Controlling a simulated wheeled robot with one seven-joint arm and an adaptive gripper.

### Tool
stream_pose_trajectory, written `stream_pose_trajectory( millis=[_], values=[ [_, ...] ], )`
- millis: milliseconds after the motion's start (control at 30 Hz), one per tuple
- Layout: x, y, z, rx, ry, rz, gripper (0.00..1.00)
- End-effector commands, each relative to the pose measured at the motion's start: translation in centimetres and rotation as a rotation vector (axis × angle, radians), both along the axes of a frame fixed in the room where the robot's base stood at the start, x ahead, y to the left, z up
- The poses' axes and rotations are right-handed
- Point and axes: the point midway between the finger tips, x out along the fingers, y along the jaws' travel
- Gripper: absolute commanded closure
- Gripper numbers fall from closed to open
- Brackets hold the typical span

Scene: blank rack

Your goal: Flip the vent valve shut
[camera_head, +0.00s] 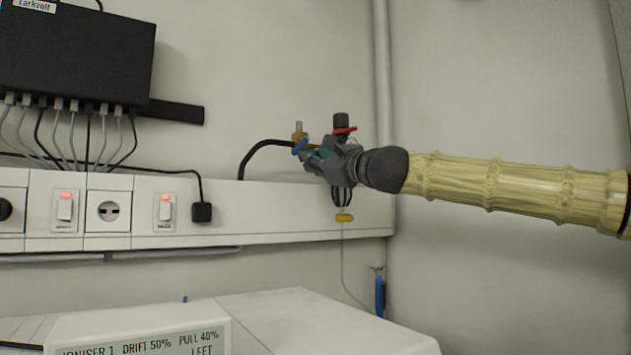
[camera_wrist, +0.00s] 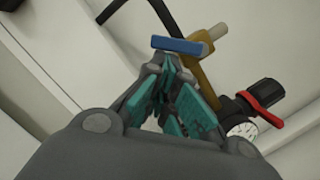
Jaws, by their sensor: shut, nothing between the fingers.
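A blue lever (camera_head: 300,146) sits on a brass valve (camera_head: 298,128) at the rack trunking; the lever also shows in the wrist view (camera_wrist: 180,45), lying crosswise on the brass body (camera_wrist: 207,72). A red lever (camera_head: 344,130) sits on a black-knobbed fitting to its right, and shows in the wrist view (camera_wrist: 264,110). No label tells which is the vent valve. My gripper (camera_head: 312,156) is shut and empty. In the wrist view its teal-padded fingertips (camera_wrist: 168,68) are close to the blue lever, just below it; contact cannot be told.
A round gauge (camera_wrist: 242,132) is beside the red lever. A black hose (camera_head: 262,147) leads from the brass valve into the trunking. White trunking (camera_head: 270,222) carries sockets and switches at left. A black box (camera_head: 78,52) with cables is upper left. A white cabinet (camera_head: 310,315) stands below.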

Motion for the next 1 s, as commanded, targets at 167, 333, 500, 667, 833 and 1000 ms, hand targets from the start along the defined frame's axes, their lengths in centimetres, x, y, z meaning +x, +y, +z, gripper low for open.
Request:
stream_pose_trajectory(
  millis=[167, 333, 500, 667, 833, 1000],
  values=[
    [-0.4, 0.8, -0.7, 0.121, 0.065, 0.001, 1.0],
    [-0.8, 1.5, -0.5, 0.239, 0.132, 0.001, 1.0],
    [-1.2, 2.1, 0.0, 0.358, 0.197, 0.002, 1.0],
    [-1.4, 2.5, 0.5, 0.461, 0.255, 0.001, 1.0],
    [-1.4, 2.5, 1.0, 0.477, 0.265, 0.0, 1.0],
    [-1.4, 2.4, 0.7, 0.476, 0.264, -0.001, 1.0]
  ],
)
